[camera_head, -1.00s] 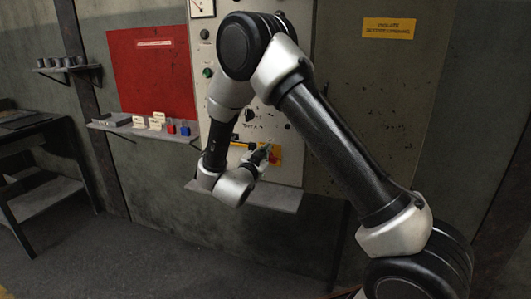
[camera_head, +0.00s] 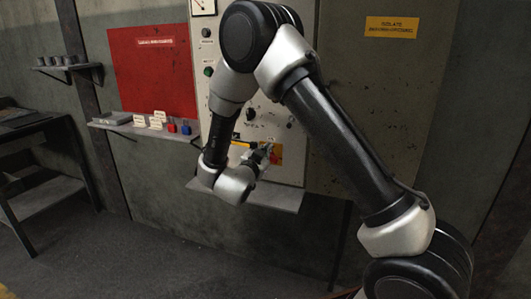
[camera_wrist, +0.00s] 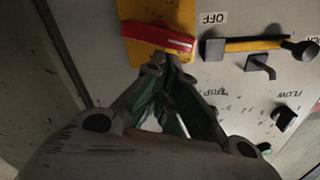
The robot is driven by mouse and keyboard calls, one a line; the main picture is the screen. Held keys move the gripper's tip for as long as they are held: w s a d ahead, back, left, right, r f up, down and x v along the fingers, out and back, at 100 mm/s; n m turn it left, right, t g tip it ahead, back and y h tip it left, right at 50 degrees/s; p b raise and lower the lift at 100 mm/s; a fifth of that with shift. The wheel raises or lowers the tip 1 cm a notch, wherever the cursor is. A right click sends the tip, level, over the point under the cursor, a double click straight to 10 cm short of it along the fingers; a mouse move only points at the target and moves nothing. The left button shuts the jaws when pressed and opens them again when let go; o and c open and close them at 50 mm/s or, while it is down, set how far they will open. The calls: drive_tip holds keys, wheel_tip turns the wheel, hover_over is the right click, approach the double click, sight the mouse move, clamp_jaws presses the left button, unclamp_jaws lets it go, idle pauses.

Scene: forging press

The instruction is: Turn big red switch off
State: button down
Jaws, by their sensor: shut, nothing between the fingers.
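The big red switch shows in the wrist view as a red handle (camera_wrist: 158,37) with a pale stripe, lying across a yellow plate (camera_wrist: 160,12). An OFF label (camera_wrist: 214,18) is on the panel to the right of the plate. My gripper (camera_wrist: 168,65) is shut and empty, with its fingertips just below the red handle. I cannot tell whether they touch it. In the head view the yellow-and-red switch plate (camera_head: 276,153) is low on the pale panel, partly hidden by my gripper (camera_head: 265,152).
A bar with a yellow grip (camera_wrist: 255,44) and a black lever (camera_wrist: 260,66) stick out right of the switch. A shelf (camera_head: 277,196) juts out below the panel. Another shelf (camera_head: 112,127) holds small labels and red and blue padlocks. A dark table (camera_head: 30,132) stands left.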

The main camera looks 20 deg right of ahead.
drive_tip(key=v, duration=0.7)
drive_tip(key=shift+s+r, duration=0.15)
drive_tip(key=shift+s, duration=0.1)
drive_tip(key=shift+a, duration=0.1)
